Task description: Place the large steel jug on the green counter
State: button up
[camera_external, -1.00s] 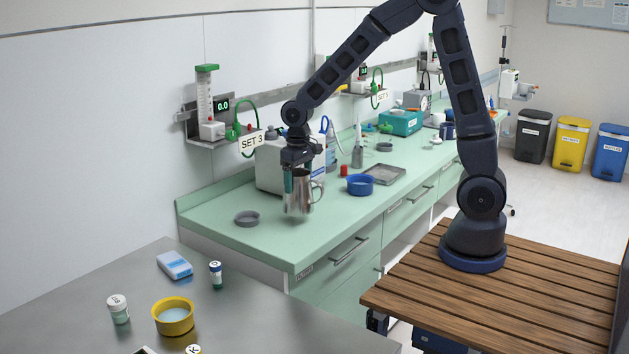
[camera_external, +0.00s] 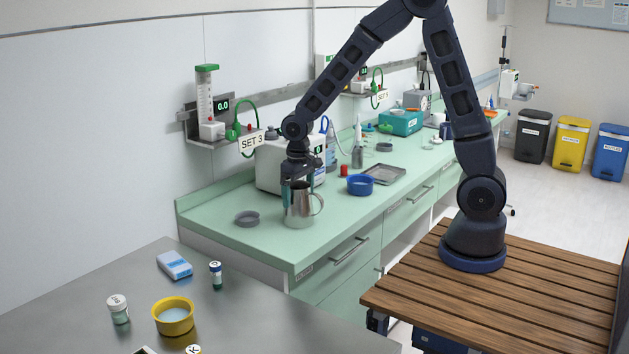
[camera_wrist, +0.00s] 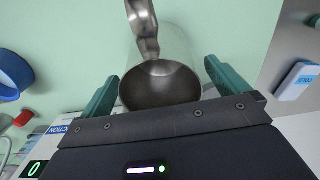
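The large steel jug (camera_external: 300,210) stands upright on the green counter (camera_external: 270,245), near its front edge, with its handle to the right. In the wrist view I look down into the dark mouth of the jug (camera_wrist: 160,88); its handle points up the picture. My gripper (camera_external: 299,186) is right above the jug, pointing down. Its two teal fingers are wide apart, one on each side of the jug's rim, also in the wrist view (camera_wrist: 162,70). The fingers look open with narrow gaps beside the rim; contact lower down is hidden.
A grey dish (camera_external: 246,218) lies left of the jug and a blue bowl (camera_external: 361,185) right of it. A white device (camera_external: 272,165) stands behind. A grey tray (camera_external: 385,174) lies further right. A steel table (camera_external: 230,325) with a yellow bowl (camera_external: 173,318) is in front.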

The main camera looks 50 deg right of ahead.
jog(key=shift+r, duration=0.15)
notch_tip(320, 180, up, 12)
jog(key=s+d+r+t, duration=0.2)
jog(key=s+d+r, duration=0.8)
jog(key=s+d, duration=0.15)
jog(key=s+d+r+t, duration=0.1)
jog(key=s+d, duration=0.2)
jog(key=s, duration=0.4)
jog(key=s+d+r+t, duration=0.1)
jog(key=s+d, duration=0.2)
jog(key=s, duration=0.4)
jog(key=shift+s+d+t, duration=0.25)
jog(key=shift+d+t, duration=0.05)
